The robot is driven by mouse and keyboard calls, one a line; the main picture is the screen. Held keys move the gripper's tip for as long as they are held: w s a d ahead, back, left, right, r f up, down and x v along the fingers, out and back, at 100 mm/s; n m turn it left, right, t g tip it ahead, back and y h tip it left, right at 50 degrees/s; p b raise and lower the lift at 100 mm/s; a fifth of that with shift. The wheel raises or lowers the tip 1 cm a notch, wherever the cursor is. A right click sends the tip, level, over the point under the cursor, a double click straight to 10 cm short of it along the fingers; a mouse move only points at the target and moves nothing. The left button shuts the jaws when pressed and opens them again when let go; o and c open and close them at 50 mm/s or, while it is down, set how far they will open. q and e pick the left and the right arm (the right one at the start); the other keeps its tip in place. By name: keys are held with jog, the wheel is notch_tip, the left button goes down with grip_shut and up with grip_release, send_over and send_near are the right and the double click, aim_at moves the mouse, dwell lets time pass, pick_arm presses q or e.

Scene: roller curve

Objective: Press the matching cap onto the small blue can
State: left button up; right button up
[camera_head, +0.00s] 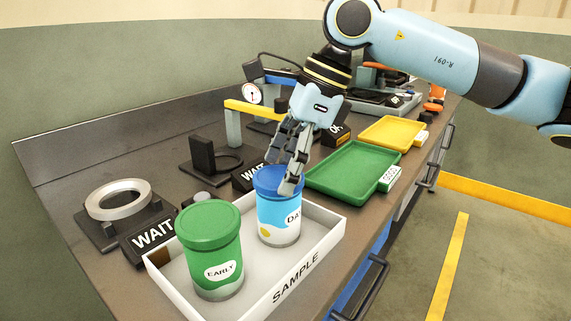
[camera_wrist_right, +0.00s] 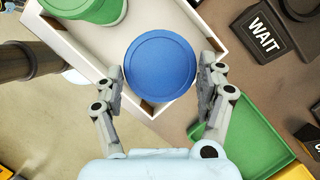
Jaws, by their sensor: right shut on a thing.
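The small blue can (camera_head: 278,222) stands upright in the white SAMPLE tray (camera_head: 330,225), with a white and yellow label reading "DA", the rest turned away. The round blue cap (camera_head: 268,180) sits level on its top; I cannot tell whether it is fully seated. My right gripper (camera_head: 281,176) reaches down from above and is shut on the blue cap, with a finger on either side. The right wrist view shows the cap (camera_wrist_right: 160,66) from above between the fingers, hiding the can below. My left gripper is not in view.
A green EARLY can (camera_head: 213,255) with a green cap stands beside the blue can in the tray. Green (camera_head: 350,168) and yellow (camera_head: 393,133) trays lie beyond. A metal ring on a stand (camera_head: 118,200) and WAIT signs (camera_head: 150,236) stand left.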

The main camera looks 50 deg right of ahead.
jog(key=shift+f, duration=0.1)
jog(key=shift+c, duration=0.3)
jog(key=o, duration=0.9)
jog(key=shift+r, duration=0.45)
jog(key=shift+r+p, duration=0.45)
jog(key=shift+r, duration=0.6)
jog(key=shift+r, duration=0.15)
notch_tip(320, 180, up, 7)
jog(key=p, duration=0.3)
